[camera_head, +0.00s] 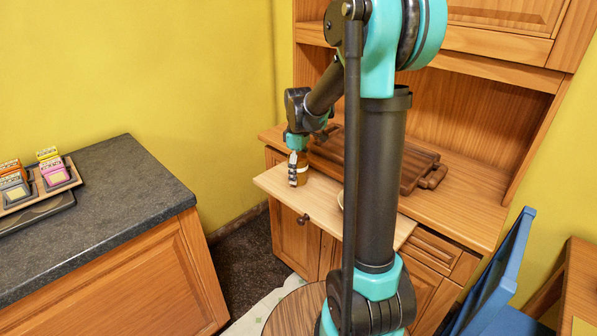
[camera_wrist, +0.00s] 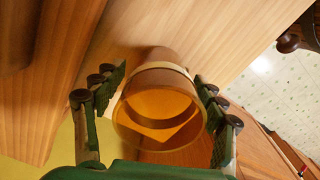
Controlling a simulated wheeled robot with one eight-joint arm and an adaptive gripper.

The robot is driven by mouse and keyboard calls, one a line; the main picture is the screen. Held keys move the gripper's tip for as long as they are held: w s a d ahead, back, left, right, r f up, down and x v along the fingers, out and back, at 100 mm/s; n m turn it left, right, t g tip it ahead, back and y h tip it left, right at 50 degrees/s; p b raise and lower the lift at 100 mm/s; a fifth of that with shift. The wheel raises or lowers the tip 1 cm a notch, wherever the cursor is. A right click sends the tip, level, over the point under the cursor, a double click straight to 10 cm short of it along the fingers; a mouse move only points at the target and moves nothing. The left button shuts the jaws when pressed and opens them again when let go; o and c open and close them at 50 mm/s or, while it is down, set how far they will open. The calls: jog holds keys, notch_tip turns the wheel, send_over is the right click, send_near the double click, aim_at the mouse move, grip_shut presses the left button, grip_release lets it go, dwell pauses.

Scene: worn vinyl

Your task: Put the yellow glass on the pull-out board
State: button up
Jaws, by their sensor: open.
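The yellow glass (camera_wrist: 158,78) shows in the wrist view as an amber cylinder with a pale band and its open mouth toward the camera. Its far end appears to rest on the pull-out board (camera_wrist: 215,30). My gripper (camera_wrist: 159,84) is open, with one finger on each side of the glass and visible gaps between. In the head view my gripper (camera_head: 298,168) is low over the left part of the pull-out board (camera_head: 318,207), and a small amber part of the glass (camera_head: 304,168) shows beside the fingers.
A dark wooden tray (camera_head: 420,160) lies on the cabinet top behind the board. A dark counter (camera_head: 110,200) stands left, a blue chair (camera_head: 505,280) right. The board's front middle is clear.

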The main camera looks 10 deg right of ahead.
notch_tip(320, 180, up, 12)
jog(key=shift+r, duration=0.15)
dwell(0.5)
